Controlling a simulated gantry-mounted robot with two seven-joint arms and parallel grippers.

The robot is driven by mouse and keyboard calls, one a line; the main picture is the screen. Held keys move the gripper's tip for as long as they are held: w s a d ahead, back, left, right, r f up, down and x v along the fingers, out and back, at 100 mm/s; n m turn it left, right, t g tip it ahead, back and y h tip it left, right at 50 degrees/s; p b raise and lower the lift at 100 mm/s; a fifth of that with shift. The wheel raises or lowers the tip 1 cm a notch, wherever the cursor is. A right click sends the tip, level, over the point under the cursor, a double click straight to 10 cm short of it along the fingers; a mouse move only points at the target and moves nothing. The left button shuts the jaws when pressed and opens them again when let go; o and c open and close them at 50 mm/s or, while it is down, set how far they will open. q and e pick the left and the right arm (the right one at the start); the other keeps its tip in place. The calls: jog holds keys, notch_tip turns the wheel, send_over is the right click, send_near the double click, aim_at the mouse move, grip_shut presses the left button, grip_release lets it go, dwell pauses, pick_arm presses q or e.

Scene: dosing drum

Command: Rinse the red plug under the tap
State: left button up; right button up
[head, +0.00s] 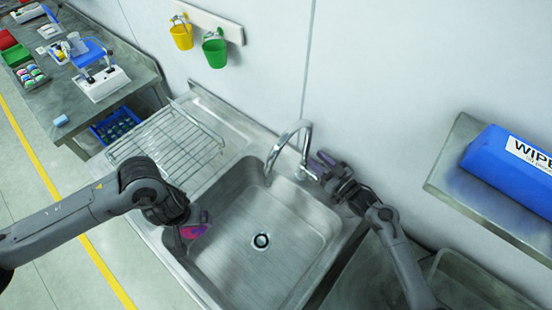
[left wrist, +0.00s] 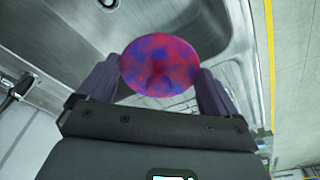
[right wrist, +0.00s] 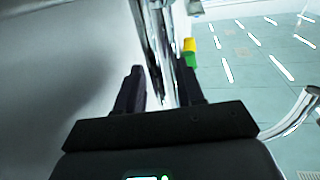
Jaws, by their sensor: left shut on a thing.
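The red plug (head: 196,230), a round disc mottled with blue-purple patches, is held at the left edge of the sink basin (head: 285,270). My left gripper (head: 187,226) is shut on it, with a finger at each side in the left wrist view (left wrist: 160,75). The chrome tap (head: 293,129) arches over the back of the basin, to the right of the plug. No water shows under its spout. My right gripper (head: 322,164) is beside the tap's base. In the right wrist view its fingers (right wrist: 160,85) are apart, with chrome tap parts between or just beyond them; contact is unclear.
A wire rack (head: 170,143) lies on the drainboard left of the basin. Yellow (head: 182,37) and green (head: 215,52) buckets hang on the wall. A shelf with a blue wipes pack (head: 510,165) juts out at right. The basin around the drain (head: 261,241) is empty.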

pick_arm(q)
jog(key=shift+f, duration=0.15)
pick_arm(e)
jog(key=shift+w+a, duration=0.15)
jog(key=shift+w, duration=0.05)
jog(key=shift+c, duration=0.5)
grip_shut()
